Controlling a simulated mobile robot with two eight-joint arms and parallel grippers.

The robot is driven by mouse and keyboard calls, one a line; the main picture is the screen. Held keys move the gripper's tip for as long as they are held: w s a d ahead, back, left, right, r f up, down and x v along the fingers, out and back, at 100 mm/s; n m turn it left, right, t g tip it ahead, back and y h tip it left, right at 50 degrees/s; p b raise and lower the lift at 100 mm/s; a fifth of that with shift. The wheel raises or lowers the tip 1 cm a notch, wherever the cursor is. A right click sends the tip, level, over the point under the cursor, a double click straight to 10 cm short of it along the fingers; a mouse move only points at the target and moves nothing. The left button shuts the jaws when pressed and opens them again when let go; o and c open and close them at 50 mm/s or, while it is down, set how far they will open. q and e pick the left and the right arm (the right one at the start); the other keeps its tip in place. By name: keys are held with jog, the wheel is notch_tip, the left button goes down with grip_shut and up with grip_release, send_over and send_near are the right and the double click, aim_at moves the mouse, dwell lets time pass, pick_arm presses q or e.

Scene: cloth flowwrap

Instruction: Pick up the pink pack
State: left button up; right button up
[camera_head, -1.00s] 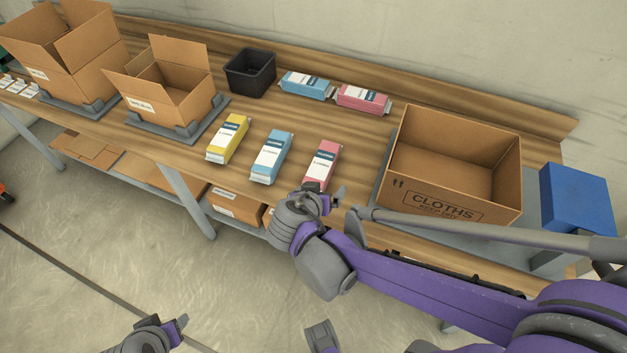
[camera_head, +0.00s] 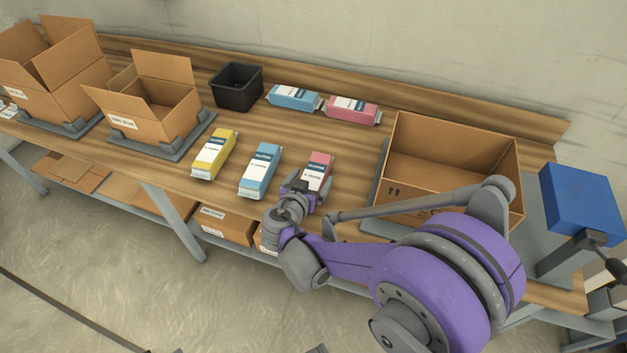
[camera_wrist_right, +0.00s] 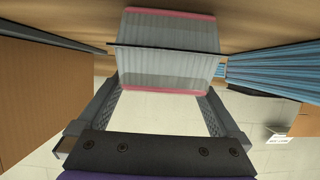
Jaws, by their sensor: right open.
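The front pink pack (camera_head: 319,168) lies on the wooden table at the right end of the front row, with a white label and dark band. My right gripper (camera_head: 300,188) is at its near end and hides that end. In the right wrist view the pack's crimped silvery end (camera_wrist_right: 168,60), with pink edges, faces me between the two open fingers (camera_wrist_right: 163,95). Contact with the fingers cannot be told. A second pink pack (camera_head: 352,110) lies at the back, beside a blue one. My left gripper is not in view.
A blue pack (camera_head: 260,170) lies close left of the front pink pack, then a yellow pack (camera_head: 213,154). An open cardboard box (camera_head: 455,150) stands close on the right. A black bin (camera_head: 237,86) and open cartons (camera_head: 150,125) stand further left.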

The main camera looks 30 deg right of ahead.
jog(key=shift+x, duration=1.15)
jog(key=c, duration=1.3)
